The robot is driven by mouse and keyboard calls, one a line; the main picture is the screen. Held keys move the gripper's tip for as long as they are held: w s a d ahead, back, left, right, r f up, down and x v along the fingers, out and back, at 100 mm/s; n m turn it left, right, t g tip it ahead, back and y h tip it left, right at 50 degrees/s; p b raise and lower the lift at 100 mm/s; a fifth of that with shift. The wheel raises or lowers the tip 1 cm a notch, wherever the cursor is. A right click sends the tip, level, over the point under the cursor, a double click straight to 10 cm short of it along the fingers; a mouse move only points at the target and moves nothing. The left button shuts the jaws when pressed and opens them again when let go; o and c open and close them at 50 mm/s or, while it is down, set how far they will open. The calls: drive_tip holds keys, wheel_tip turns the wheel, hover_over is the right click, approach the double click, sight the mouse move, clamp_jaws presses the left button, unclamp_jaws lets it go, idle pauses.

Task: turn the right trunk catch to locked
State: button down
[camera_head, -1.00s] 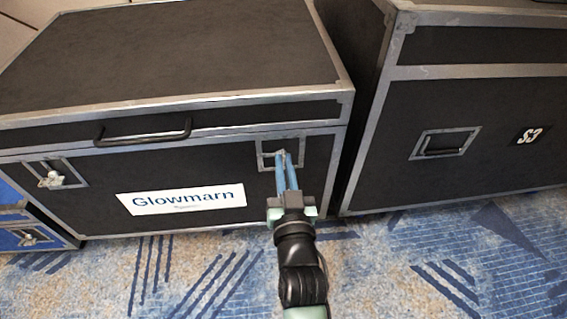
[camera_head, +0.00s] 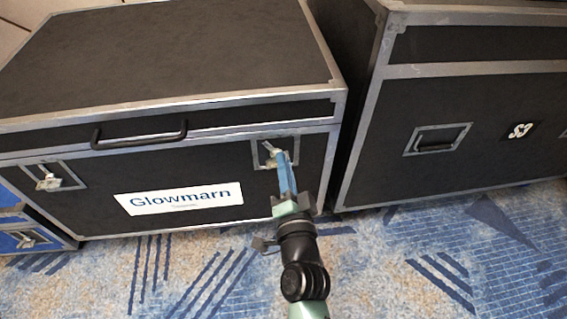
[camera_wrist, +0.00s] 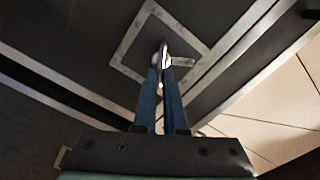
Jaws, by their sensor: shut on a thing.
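The black trunk (camera_head: 95,172) with metal edges and a "Glowmarn" label stands at the left. Its right catch (camera_head: 267,146) is a small metal piece in a square plate at the upper right of the front. My gripper (camera_head: 283,160), with blue fingers, is shut on this catch from the front. In the head view the fingers overlap, and part of the catch shows above and left of their tips. In the wrist view the right catch (camera_wrist: 165,54) sits between the fingertips (camera_wrist: 161,73), which partly hide it. The left catch (camera_head: 48,181) is free.
A dark handle (camera_head: 140,137) sticks out from the trunk's lid between the catches. A second, larger black case (camera_head: 440,110) stands close at the right, with a narrow gap between. A blue case (camera_head: 28,237) is at the lower left. Patterned carpet (camera_head: 400,260) lies clear in front.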

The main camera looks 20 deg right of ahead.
drive_tip(key=m, duration=0.6)
drive_tip(key=shift+d+f, duration=0.1)
drive_tip(key=shift+f, duration=0.3)
idle(0.3)
drive_tip(key=c, duration=1)
unclamp_jaws()
drive_tip(key=v, duration=1.3)
drive_tip(key=shift+r, duration=0.1)
